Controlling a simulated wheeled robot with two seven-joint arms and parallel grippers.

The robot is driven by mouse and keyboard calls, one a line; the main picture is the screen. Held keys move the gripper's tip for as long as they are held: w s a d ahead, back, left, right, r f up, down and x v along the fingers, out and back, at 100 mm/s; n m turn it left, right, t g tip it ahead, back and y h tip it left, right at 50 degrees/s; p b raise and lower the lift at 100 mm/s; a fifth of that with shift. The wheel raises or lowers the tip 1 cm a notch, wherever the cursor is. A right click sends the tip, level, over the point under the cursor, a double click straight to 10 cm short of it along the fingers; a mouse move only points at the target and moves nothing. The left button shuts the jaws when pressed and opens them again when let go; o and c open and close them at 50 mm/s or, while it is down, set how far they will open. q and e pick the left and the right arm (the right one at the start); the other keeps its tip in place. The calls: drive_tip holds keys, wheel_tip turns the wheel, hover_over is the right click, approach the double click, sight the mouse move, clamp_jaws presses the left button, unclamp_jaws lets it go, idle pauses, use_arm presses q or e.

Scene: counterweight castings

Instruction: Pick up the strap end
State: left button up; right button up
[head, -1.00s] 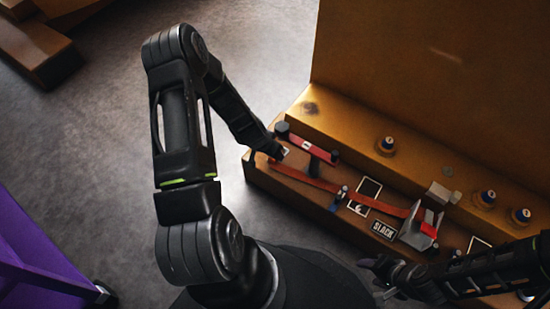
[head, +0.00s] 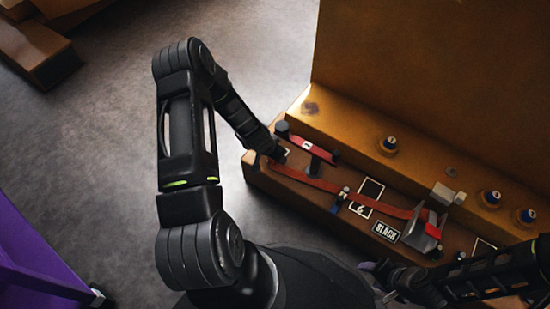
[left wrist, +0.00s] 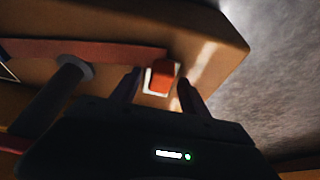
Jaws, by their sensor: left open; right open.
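The orange-red strap (head: 318,183) lies along the brown casting ledge, from my left gripper to a grey metal ratchet (head: 428,230). In the left wrist view, the strap end (left wrist: 163,74) hangs over or lies on a white square patch (left wrist: 150,82). My left gripper (head: 274,157) is at the ledge's left end, largely hidden by its own wrist in the head view. The left wrist view shows its two fingers (left wrist: 158,90) apart, one on each side of the strap end, not visibly squeezing it. My right gripper (head: 376,281) is open and empty, near the ledge's front edge.
A red bar (head: 312,148) on dark posts stands just behind the strap. A "SLACK" plate (head: 386,232) is on the ledge, with several brass-ringed knobs (head: 388,145) on the step behind. A tall brown wall (head: 430,75) rises at the back. Purple equipment (head: 35,265) stands at left.

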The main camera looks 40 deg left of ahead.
use_arm(q)
drive_tip(key=shift+c, duration=0.4)
clamp_jaws()
idle(0.4)
